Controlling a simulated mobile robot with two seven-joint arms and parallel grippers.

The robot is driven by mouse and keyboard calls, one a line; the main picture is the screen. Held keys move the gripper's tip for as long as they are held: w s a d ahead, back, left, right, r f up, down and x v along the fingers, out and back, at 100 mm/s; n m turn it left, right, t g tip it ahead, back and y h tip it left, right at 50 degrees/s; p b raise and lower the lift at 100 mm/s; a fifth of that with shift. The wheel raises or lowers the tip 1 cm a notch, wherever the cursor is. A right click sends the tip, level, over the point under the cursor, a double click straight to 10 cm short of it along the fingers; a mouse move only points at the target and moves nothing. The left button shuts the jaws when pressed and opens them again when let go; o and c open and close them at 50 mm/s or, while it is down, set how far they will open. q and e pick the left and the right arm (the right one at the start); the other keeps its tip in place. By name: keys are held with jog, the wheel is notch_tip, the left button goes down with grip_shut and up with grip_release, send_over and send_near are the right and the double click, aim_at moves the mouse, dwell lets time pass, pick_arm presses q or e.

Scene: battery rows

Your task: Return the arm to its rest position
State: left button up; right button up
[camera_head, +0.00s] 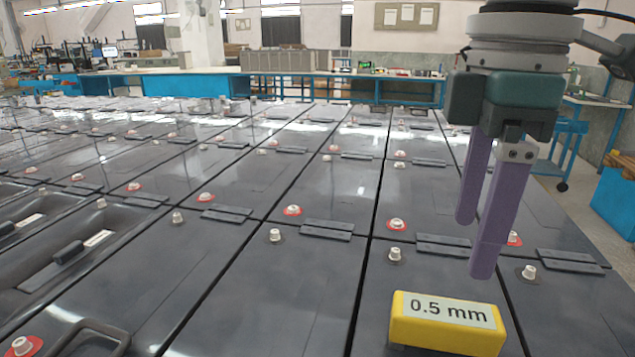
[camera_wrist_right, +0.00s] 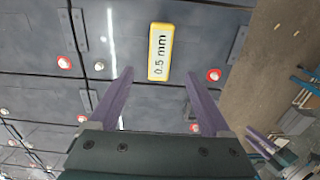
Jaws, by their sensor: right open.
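My right gripper (camera_head: 477,248) hangs at the right in the head view, fingers pointing down. Its two purple fingers are apart and nothing is between them. In the right wrist view the same open gripper (camera_wrist_right: 160,85) shows with its fingers at either side. A yellow block (camera_head: 445,337) with a white label reading "0.5 mm" lies on the battery tops below the gripper, near the front edge of the head view. In the right wrist view the yellow block (camera_wrist_right: 160,52) lies beyond the fingertips, apart from them. My left gripper is not in view.
Rows of dark grey batteries (camera_head: 240,185) with white and red-ringed terminals fill the floor area ahead. A blue bench (camera_head: 190,84) runs along the back. A blue cart (camera_head: 565,135) stands at the right. Bare floor (camera_wrist_right: 262,85) shows beside the batteries in the right wrist view.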

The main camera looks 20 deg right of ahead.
jog(key=s+a+f+y, duration=0.1)
jog(key=s+a+f, duration=0.1)
jog(key=a, duration=0.2)
jog(key=s+a+f+m+t+y+p, duration=0.1)
jog(key=s+a+f, duration=0.1)
jog(key=a, duration=0.2)
jog(key=s+a+f+t+y+p, duration=0.1)
jog(key=s+a+f, duration=0.1)
jog(key=a+f, duration=0.1)
jog(key=shift+s+a+f, duration=0.1)
jog(key=shift+s+a, duration=0.05)
jog(key=shift+a, duration=0.25)
jog(key=s+m, duration=0.1)
jog(key=s+d+m+t+p, duration=0.1)
jog(key=m, duration=0.1)
jog(key=s+f+m, duration=0.1)
jog(key=shift+s+d+m, duration=0.25)
jog(key=shift+s+m, duration=0.05)
jog(key=shift+s, duration=0.1)
jog(key=s+d+m+h, duration=0.1)
jog(key=s+d, duration=0.1)
jog(key=s+d+m+p, duration=0.1)
jog(key=s+d, duration=0.1)
jog(key=s+d+f+m+h, duration=0.1)
jog(key=d+m, duration=0.1)
jog(key=shift+s+d+t+h, duration=0.3)
jog(key=shift+s+d, duration=0.1)
notch_tip(320, 180, up, 38)
jog(key=p, duration=3.8)
jog(key=shift+d, duration=0.15)
